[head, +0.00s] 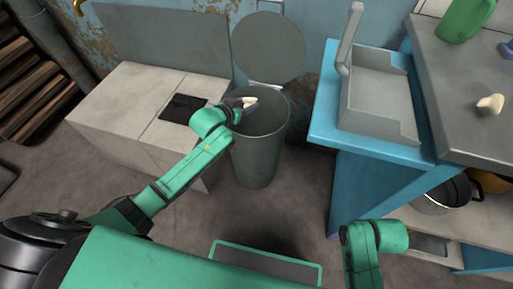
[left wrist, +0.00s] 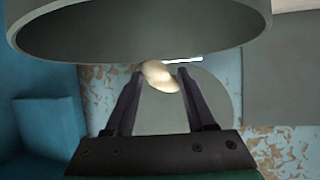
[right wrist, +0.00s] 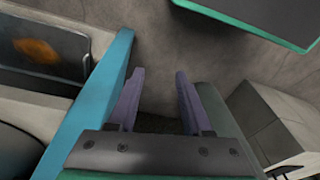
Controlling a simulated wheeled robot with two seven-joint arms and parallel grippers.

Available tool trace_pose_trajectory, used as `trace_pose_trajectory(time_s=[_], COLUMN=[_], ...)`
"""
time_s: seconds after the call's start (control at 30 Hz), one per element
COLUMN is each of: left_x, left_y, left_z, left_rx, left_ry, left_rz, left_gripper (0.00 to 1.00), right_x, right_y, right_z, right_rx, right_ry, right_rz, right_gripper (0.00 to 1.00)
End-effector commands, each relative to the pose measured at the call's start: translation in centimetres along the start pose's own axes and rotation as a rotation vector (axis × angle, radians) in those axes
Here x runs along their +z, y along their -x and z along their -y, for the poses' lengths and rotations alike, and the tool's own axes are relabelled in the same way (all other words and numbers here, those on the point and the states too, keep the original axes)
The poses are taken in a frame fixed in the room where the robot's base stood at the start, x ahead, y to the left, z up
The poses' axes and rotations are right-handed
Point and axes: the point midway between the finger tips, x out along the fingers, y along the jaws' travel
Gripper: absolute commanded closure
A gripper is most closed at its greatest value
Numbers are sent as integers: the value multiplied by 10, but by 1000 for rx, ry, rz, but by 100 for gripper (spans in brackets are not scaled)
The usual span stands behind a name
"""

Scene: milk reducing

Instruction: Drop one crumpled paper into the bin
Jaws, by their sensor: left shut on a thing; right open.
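The grey bin (head: 257,160) stands open, its round lid (head: 268,48) tilted up behind it. My left gripper (head: 246,103) is over the bin's mouth, shut on a cream-coloured crumpled paper (head: 250,101). The paper also shows between the fingertips in the left wrist view (left wrist: 159,76), with the curved bin wall (left wrist: 140,33) close by. Another crumpled paper (head: 490,104) lies on the grey worktop at the right. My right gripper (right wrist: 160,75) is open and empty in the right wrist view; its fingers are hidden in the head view.
A pale bench (head: 120,100) with a dark square opening (head: 183,108) is left of the bin. A blue table (head: 325,115) with a grey tray (head: 378,108) is to the right. The grey worktop (head: 450,75) holds a green container (head: 465,20). A pot (head: 440,197) sits below.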

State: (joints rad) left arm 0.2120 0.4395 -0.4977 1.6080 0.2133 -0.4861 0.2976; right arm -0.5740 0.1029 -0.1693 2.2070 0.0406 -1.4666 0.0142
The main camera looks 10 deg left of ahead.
Motion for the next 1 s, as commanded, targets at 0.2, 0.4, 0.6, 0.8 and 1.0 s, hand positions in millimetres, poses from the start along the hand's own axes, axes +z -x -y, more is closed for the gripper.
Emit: trace_pose_trajectory(time_s=[0.2,0.4,0.6,0.8,1.0], left_x=[20,21,20,20,20], left_y=[-10,-10,-10,-10,-6], left_z=[0,0,0,0,0], left_rx=[0,0,0,1,1], left_ry=[-1,0,0,0,0], left_rz=[0,0,0,0,1], left_gripper=[95,95,26,10,10], right_x=[-13,-18,-18,-18,-17], right_y=[11,19,19,19,21], right_z=[17,23,23,23,22], right_rx=[-44,-61,-61,-60,-57], right_ry=[33,43,43,43,42], right_rz=[-105,-143,-142,-142,-133], right_gripper=[50,50,50,50,50])
